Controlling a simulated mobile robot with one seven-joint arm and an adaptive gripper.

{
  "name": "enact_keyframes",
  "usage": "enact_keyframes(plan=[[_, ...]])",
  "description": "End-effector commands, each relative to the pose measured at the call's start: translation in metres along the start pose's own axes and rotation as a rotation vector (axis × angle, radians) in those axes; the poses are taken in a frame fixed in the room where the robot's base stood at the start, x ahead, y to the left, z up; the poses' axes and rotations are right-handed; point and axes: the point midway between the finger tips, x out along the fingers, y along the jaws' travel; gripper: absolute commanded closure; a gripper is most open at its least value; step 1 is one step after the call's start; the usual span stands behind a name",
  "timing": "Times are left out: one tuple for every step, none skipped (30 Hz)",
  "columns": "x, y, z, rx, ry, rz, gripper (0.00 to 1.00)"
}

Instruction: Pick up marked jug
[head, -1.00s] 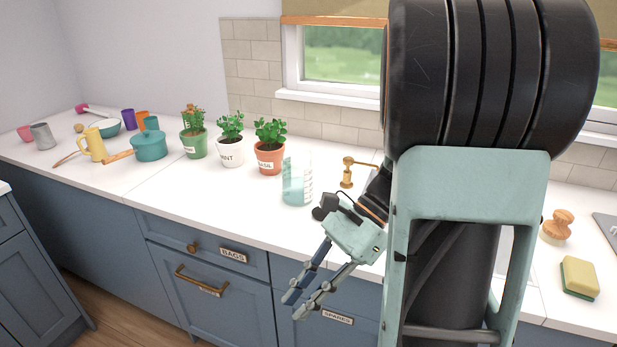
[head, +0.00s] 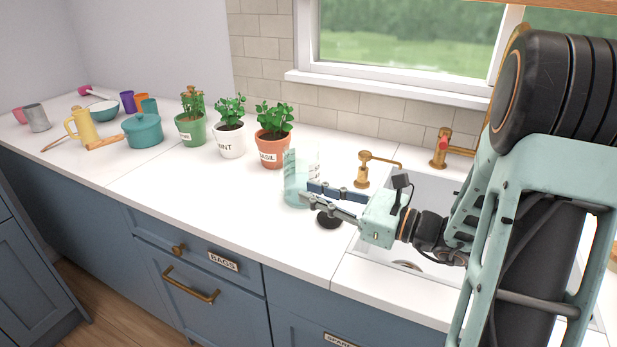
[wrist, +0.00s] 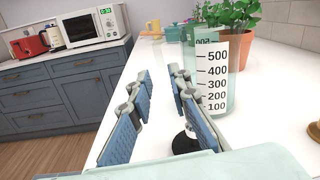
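The marked jug is a clear, teal-tinted vessel with dark measuring lines; it stands upright on the white counter (head: 230,187), in front of the basil pot. It shows in the head view (head: 297,165) and in the wrist view (wrist: 218,50), where its scale reads 100 to 500. My gripper (head: 309,191) is level above the counter, its fingers reaching toward the jug's lower part and overlapping it in the head view.
A black round object (head: 329,220) lies on the counter under my fingers. Behind the jug stand the basil pot (head: 273,146), mint pot (head: 231,140) and a green pot (head: 190,130). The sink (head: 425,190) and brass tap (head: 365,170) are right.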

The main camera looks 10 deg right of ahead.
Motion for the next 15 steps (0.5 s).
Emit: enact_keyframes(plan=[[0.01, 0.002, 0.0, 0.0, 0.0, 0.007, 0.83], [0.015, 0.002, 0.0, 0.0, -0.001, 0.007, 0.83], [0.021, 0.002, 0.0, 0.0, 0.0, 0.007, 0.83], [0.026, 0.002, 0.0, -0.001, 0.0, 0.006, 0.83], [0.03, 0.001, 0.0, 0.0, 0.001, 0.006, 0.83], [0.034, 0.001, 0.0, 0.0, 0.001, 0.006, 0.83], [0.036, 0.001, 0.0, 0.0, 0.0, 0.006, 0.83], [0.038, 0.001, 0.0, 0.0, 0.001, 0.005, 0.83], [0.041, 0.001, 0.0, 0.001, 0.001, 0.005, 0.83], [0.043, 0.001, 0.0, 0.001, 0.001, 0.005, 0.83], [0.045, 0.001, 0.0, 0.0, 0.002, 0.006, 0.83], [0.049, 0.001, 0.0, 0.0, 0.002, 0.007, 0.83], [0.053, 0.001, 0.001, 0.0, 0.001, 0.006, 0.83], [0.058, 0.001, 0.001, -0.001, 0.0, 0.007, 0.83], [0.065, 0.001, 0.001, -0.002, 0.001, 0.008, 0.83]])
